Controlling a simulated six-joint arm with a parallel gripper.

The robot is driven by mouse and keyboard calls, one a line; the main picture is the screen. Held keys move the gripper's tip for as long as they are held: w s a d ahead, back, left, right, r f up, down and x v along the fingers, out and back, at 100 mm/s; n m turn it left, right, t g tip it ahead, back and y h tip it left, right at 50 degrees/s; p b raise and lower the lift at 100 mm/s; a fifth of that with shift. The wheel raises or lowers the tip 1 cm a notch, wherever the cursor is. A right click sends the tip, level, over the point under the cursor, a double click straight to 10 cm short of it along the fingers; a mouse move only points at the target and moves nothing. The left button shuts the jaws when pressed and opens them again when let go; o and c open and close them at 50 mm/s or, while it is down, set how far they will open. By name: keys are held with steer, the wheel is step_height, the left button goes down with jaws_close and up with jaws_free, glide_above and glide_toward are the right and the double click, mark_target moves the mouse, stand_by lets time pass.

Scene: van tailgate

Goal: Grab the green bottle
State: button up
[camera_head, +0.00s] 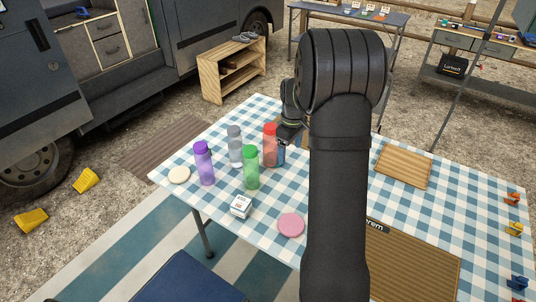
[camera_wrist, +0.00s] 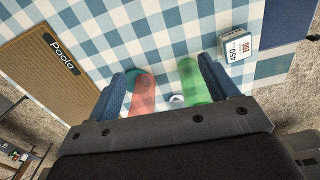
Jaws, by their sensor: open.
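The green bottle (camera_head: 251,168) stands upright on the checked tablecloth, left of my arm. In the wrist view the green bottle (camera_wrist: 193,82) shows just inside my right-hand finger. A red bottle (camera_head: 270,145) stands behind it, beside my gripper (camera_head: 286,136), whose fingers are partly hidden in the head view. In the wrist view the red bottle (camera_wrist: 140,95) shows beside the left-hand finger. My gripper (camera_wrist: 166,76) is open, with no bottle visibly clamped; both bottles appear between its spread fingers.
A purple bottle (camera_head: 203,163) and a grey bottle (camera_head: 235,146) stand close left of the red and green ones. A small white box (camera_head: 241,206), a pink disc (camera_head: 291,225) and a cream disc (camera_head: 179,174) lie nearby. A wooden board (camera_head: 403,165) lies right of my arm.

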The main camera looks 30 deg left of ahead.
step_height(320, 180, up, 10)
steer(key=n, duration=0.1)
glide_above(250, 148)
step_height(250, 148, down, 12)
steer(key=shift+s+d+f, duration=0.1)
steer(key=shift+f, duration=1.25)
steer(key=shift+s+d+f, duration=0.1)
steer(key=shift+f, duration=1.2)
steer(key=c, duration=1.3)
